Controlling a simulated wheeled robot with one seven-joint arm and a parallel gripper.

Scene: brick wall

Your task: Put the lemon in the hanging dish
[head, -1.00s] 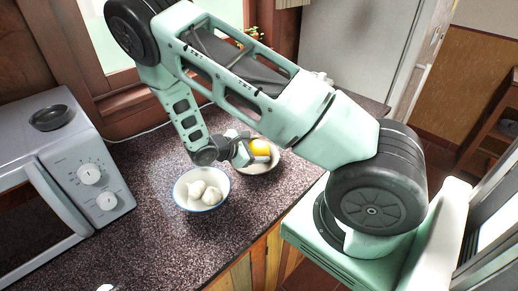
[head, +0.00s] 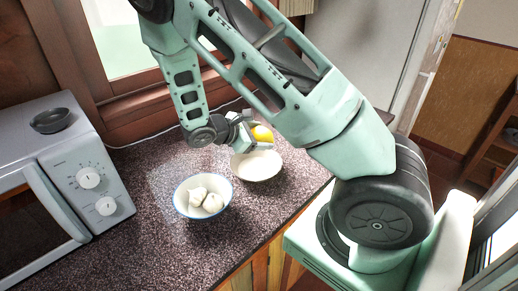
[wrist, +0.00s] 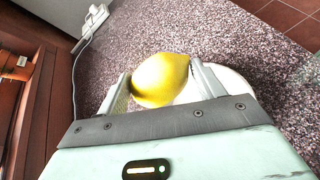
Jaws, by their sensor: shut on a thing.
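The yellow lemon (head: 263,133) is between the fingers of my gripper (head: 254,138), held just above a white bowl (head: 258,168) on the counter. In the wrist view the lemon (wrist: 160,80) sits between the two fingertips of my gripper (wrist: 161,76), with part of the white bowl (wrist: 234,84) behind it. The white bowl looks empty where it shows. No dish is seen hanging in these frames. A small dark dish (head: 52,121) rests on top of the microwave at the left; I cannot tell whether it is the dish named.
A blue-rimmed bowl (head: 178,205) holding several white bulbs stands just left of the white bowl. The grey microwave (head: 78,160) fills the left of the speckled counter (head: 150,240). A white cable (wrist: 76,75) runs along the wall side. The front counter is clear.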

